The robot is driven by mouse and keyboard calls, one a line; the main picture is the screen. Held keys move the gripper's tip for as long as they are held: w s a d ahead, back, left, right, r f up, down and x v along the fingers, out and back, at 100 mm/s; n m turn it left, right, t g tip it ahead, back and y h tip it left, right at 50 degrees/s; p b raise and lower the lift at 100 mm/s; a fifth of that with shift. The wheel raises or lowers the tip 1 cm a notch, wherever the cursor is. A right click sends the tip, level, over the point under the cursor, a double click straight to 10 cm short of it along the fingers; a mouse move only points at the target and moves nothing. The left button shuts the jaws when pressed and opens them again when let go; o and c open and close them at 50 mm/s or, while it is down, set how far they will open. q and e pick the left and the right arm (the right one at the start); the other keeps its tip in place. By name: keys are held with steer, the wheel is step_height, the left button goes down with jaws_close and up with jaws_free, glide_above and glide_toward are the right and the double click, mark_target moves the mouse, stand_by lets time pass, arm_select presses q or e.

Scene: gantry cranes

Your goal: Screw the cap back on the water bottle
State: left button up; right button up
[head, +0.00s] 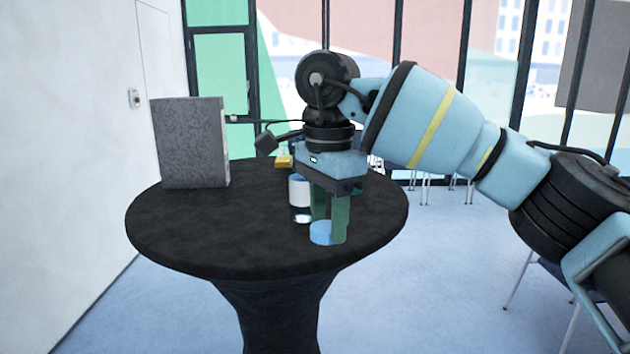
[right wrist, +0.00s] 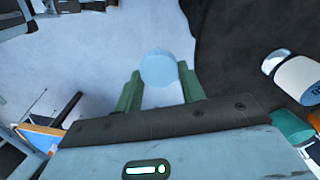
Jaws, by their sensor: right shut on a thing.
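My right gripper (head: 331,234) points down over the front right part of the black table in the head view. Its green fingers are shut on a light blue round cap (head: 321,232) at their tips. In the right wrist view the cap (right wrist: 158,69) sits between the fingertips, with floor behind it. A cylindrical container with a white label (head: 300,191) stands just behind and left of the fingers. It also shows at the right of the right wrist view (right wrist: 299,78). I cannot tell for certain that it is the water bottle. My left gripper is not in view.
The round black table (head: 185,235) has clear room at its front left. A grey speckled box (head: 190,143) stands at the back left. A small yellow thing (head: 284,161) is at the back. A teal thing (right wrist: 291,127) stands near the container.

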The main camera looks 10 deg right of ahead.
step_height(320, 180, down, 16)
steer(key=d+r+n, duration=0.1)
steer(key=d+n, duration=0.2)
steer(key=n, duration=0.1)
steer(key=s+d+f+n, duration=0.2)
steer(key=s+f+n, duration=0.3)
steer(key=f, duration=0.8)
steer(key=s+d+f+n, duration=0.3)
steer(key=s+f+n, duration=0.2)
steer(key=s+f, duration=0.7)
step_height(320, 180, down, 3)
steer(key=shift+d+r+n, duration=0.2)
steer(key=shift+d+n, duration=0.1)
steer(key=shift+d, duration=0.05)
